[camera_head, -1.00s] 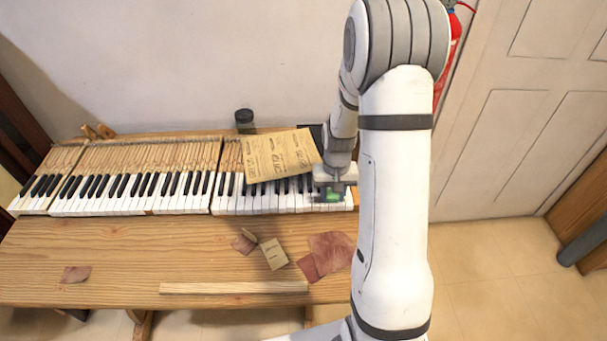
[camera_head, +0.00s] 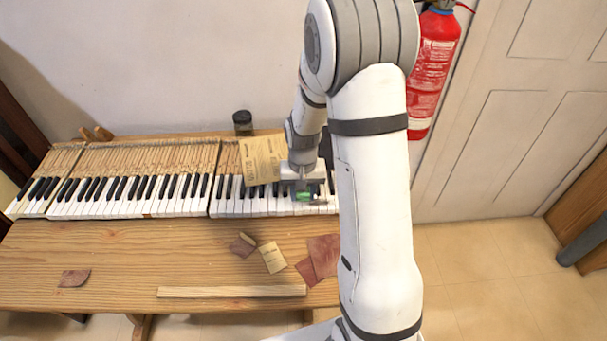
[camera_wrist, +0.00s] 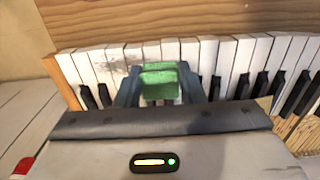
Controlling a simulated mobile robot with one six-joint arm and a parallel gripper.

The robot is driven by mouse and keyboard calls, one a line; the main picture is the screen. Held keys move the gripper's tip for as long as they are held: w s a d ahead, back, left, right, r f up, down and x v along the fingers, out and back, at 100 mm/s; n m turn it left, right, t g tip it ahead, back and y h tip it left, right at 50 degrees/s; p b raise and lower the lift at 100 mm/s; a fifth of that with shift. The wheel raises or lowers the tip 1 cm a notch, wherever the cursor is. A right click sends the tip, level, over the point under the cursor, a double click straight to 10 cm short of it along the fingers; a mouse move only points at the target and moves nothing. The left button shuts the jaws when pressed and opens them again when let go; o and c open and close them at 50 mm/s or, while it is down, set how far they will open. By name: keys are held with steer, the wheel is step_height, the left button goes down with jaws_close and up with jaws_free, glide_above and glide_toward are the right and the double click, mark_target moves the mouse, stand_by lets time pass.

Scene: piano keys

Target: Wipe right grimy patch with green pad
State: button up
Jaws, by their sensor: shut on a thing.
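My gripper (camera_head: 304,197) is shut on the green pad (camera_wrist: 160,81), which sits between its two fingers over the white keys of the right keyboard section (camera_head: 240,206). The pad also shows in the head view (camera_head: 304,197). A grimy patch (camera_wrist: 117,62), a dark smudge on white keys, shows just left of the pad in the wrist view. Part of it may be hidden behind the pad and finger. I cannot tell whether the pad touches the keys.
Sandpaper sheets (camera_head: 262,160) lie across the key sticks behind the gripper. A dark jar (camera_head: 243,122) stands at the back. Reddish scraps (camera_head: 323,254), a small card (camera_head: 273,257) and a wooden strip (camera_head: 232,291) lie on the bench (camera_head: 120,255). A fire extinguisher (camera_head: 432,70) hangs on the wall.

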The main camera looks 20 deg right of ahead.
mark_target(303, 193)
steer(key=shift+s+d+r+p, duration=0.1)
steer(key=shift+r+p, duration=1.55)
steer(key=shift+r, duration=1.25)
steer(key=shift+f+b, duration=0.3)
steer(key=shift+b, duration=0.55)
steer(key=shift+f+b, duration=0.1)
steer(key=shift+b, duration=1.1)
